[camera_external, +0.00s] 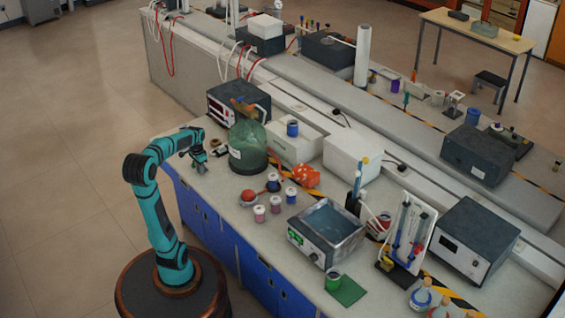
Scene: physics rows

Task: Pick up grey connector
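My gripper (200,168) hangs above the left end of the lab bench, at the end of my teal arm. It is small in the view and I cannot tell whether its fingers are open or closed. Just right of it lie small dark and greyish items (217,144) on the bench top. They are too small to tell whether one is the grey connector. No other thing is clearly the grey connector. I see nothing clearly held in my gripper.
A large green glass jar (248,150) stands right of my gripper, with a black meter box (238,102) behind it. Small jars (276,204), an orange object (306,176) and a water bath (327,232) stand farther right. The bench's front left strip (213,184) looks clear.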

